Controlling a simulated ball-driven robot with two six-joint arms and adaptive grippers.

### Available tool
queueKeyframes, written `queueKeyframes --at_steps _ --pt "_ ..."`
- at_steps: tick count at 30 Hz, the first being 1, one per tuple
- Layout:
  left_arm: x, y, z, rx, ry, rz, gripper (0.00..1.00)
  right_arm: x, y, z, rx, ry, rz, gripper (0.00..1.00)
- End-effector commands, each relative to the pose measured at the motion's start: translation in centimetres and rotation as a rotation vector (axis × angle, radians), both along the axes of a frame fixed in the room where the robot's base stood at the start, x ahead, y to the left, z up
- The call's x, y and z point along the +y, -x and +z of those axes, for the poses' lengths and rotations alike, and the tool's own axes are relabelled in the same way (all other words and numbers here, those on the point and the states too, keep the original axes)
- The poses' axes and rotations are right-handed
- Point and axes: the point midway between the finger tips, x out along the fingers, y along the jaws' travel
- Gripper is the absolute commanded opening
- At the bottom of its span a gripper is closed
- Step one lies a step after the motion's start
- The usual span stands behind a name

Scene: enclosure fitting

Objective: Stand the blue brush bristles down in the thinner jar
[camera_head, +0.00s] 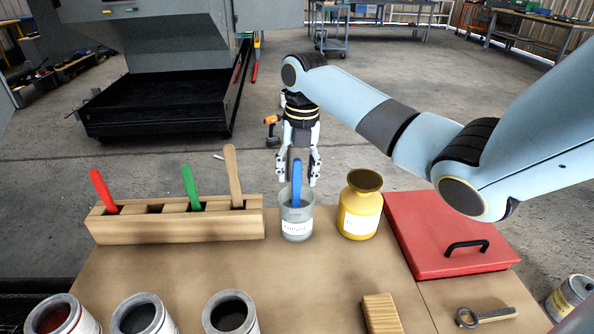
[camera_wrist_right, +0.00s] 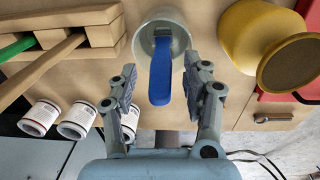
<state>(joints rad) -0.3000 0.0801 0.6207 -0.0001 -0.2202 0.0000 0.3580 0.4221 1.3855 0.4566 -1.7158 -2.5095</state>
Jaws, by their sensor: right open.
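The blue brush (camera_head: 297,184) stands in the thinner jar (camera_head: 296,220), a pale jar with a white label near the table's back edge. Its blue handle points up and leans slightly; its lower end is inside the jar. My right gripper (camera_head: 299,180) is open above the jar, with its fingers apart near the top of the handle. In the right wrist view, the blue brush (camera_wrist_right: 161,80) lies between the open fingertips (camera_wrist_right: 167,82) without visible contact, and the jar (camera_wrist_right: 148,35) is beyond it. My left gripper is not in view.
A wooden rack (camera_head: 180,226) left of the jar holds red, green and plain wooden handles. A yellow jar (camera_head: 360,208) stands close on the right, beside a red lidded box (camera_head: 445,235). Several open cans line the front left. The table's middle is clear.

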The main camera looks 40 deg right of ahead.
Motion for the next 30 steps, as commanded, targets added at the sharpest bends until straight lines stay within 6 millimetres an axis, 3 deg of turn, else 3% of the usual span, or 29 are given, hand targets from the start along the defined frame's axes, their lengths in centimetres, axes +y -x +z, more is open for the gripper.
queueKeyframes --at_steps 8,21,30 --pt "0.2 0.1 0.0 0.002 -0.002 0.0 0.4 -0.1 0.0 1.2 -0.002 0.002 0.001 0.48" --pt "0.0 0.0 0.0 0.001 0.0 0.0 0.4 -0.6 0.3 10.2 -0.003 0.001 0.0 0.48" --pt "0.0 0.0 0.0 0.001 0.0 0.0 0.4 -0.7 0.4 12.0 -0.001 0.001 0.0 0.48"
